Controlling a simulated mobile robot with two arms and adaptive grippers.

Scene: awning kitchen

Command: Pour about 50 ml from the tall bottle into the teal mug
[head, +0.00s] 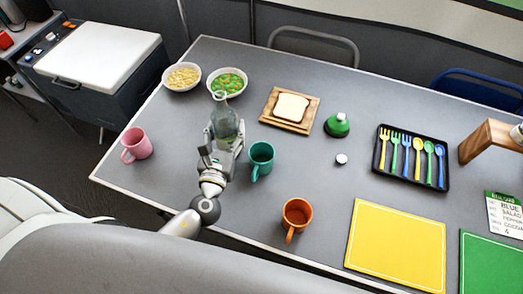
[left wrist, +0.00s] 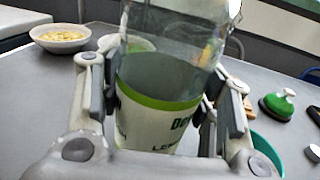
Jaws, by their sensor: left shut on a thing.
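The tall clear bottle (head: 224,119) has a narrow neck and a white and green label (left wrist: 160,112), which shows in the left wrist view. My left gripper (head: 222,146) is shut around the bottle's body, with a finger on each side. The bottle looks about upright; I cannot tell whether its base touches the table. The teal mug (head: 261,156) stands upright just right of the gripper, its handle toward the front. Its edge shows in the left wrist view (left wrist: 266,150). The mug's inside bottom is not clear to see. My right gripper is not in view.
On the grey table, a pink mug (head: 137,144) is left and an orange mug (head: 297,215) is front right. Two food bowls (head: 182,89) stand behind the bottle.

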